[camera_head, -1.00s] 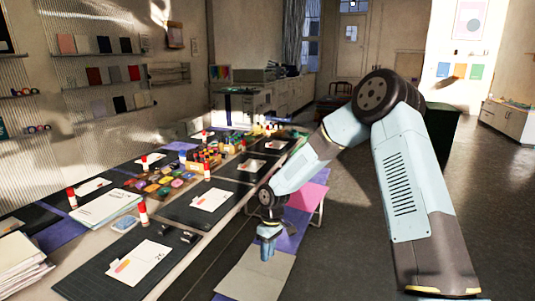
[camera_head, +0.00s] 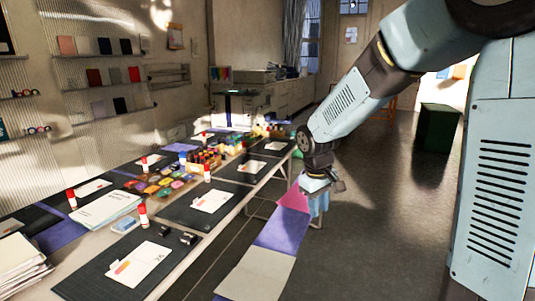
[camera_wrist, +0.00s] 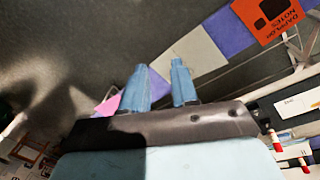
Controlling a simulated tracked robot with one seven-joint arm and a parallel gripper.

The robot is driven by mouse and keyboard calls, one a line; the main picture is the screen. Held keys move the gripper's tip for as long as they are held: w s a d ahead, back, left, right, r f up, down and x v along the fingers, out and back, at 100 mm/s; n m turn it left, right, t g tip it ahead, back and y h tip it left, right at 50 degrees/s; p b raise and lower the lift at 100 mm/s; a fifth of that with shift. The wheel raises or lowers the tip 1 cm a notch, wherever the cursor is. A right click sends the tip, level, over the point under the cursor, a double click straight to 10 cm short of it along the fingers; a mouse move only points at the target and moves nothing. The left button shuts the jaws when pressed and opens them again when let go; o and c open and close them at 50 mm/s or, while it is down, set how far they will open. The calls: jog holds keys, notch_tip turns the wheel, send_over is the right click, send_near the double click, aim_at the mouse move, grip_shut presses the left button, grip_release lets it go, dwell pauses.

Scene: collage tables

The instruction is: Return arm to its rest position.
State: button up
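My gripper (camera_head: 319,218) hangs at the end of my arm, to the right of the long work table (camera_head: 222,222) in the head view. It is beside the pink part of a low strip of coloured panels (camera_head: 291,197) and points down. In the wrist view, the two blue fingers of my gripper (camera_wrist: 159,74) stand apart with nothing between them. The strip's purple and pale panels (camera_wrist: 197,52) show beyond the fingers. My arm is bent, with its upper links close to the head camera on the right.
The table holds dark mats, cards, glue sticks (camera_head: 143,214), paint pots and a paper stack (camera_head: 20,264). A dark green box (camera_head: 437,127) stands on the floor at right. An orange notebook (camera_wrist: 270,12) shows in the wrist view. The floor (camera_head: 375,235) right of the table looks clear.

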jog(key=s+d+r+m+t, duration=0.1)
jog(key=s+d+r+m, duration=0.1)
jog(key=s, duration=0.5)
jog(key=s+d+r+m+t, duration=0.1)
jog(key=s+d+r+m, duration=0.1)
jog(key=s+d+r, duration=0.2)
jog(key=s+d+r+m+t+y, duration=0.1)
jog(key=s+d+r+m+t, duration=0.1)
jog(key=s+r, duration=0.5)
jog(key=s+d, duration=0.1)
jog(key=s, duration=0.3)
jog(key=shift+s+d+r+m, duration=0.15)
jog(key=shift+d+r+m, duration=0.05)
jog(key=shift+r+m, duration=0.1)
